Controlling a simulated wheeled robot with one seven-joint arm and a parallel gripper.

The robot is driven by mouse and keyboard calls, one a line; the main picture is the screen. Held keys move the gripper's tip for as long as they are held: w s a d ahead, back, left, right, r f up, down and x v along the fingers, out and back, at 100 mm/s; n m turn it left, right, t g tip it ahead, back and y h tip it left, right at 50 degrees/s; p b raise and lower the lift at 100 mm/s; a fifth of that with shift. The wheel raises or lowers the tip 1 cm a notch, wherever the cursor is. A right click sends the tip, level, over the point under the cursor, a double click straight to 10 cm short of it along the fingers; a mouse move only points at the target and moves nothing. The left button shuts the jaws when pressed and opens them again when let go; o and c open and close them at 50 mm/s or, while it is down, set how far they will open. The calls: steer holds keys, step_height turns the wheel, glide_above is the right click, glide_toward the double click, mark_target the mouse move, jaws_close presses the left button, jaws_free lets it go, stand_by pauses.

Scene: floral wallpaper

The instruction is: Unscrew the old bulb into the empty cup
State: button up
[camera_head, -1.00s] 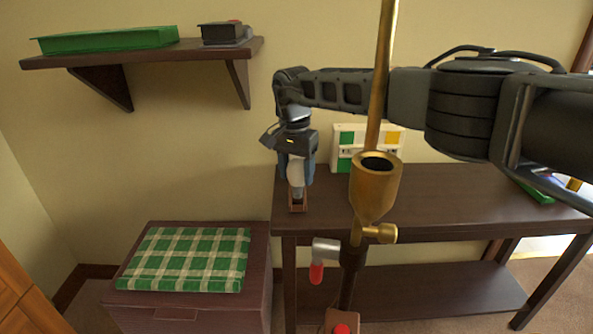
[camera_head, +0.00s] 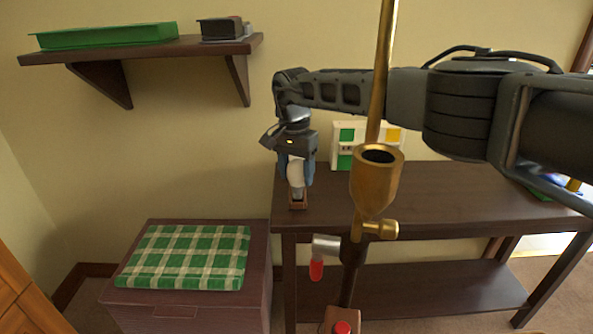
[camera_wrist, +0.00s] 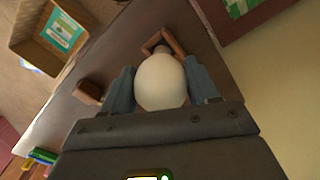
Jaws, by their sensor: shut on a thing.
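My gripper (camera_head: 296,172) is shut on a white bulb (camera_head: 296,177) at the left end of the table. The bulb points down with its grey base at a small brown square cup (camera_head: 298,204). In the wrist view, my blue fingers (camera_wrist: 162,88) clasp the bulb's round white glass (camera_wrist: 161,82), and the cup's rim (camera_wrist: 178,41) shows just beyond it. I cannot tell whether the base rests on the cup's bottom. The brass lamp socket (camera_head: 372,193) in front has a dark, open mouth with no bulb in it.
A white box with green and yellow patches (camera_head: 345,160) stands behind on the dark table (camera_head: 440,200). Another small brown block-like thing (camera_wrist: 88,92) shows in the wrist view. The lamp's brass pole (camera_head: 383,70) rises close by my arm. A chest with a checked cushion (camera_head: 185,257) stands left.

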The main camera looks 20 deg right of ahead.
steer(key=shift+f+b, duration=0.6)
steer(key=shift+f, duration=0.45)
steer(key=o, duration=1.4)
steer(key=shift+c, duration=0.2)
steer(key=shift+r, duration=0.15)
steer(key=shift+w+a+r+p, duration=0.1)
steer(key=shift+r+p, duration=0.55)
steer(key=shift+r, duration=3.15)
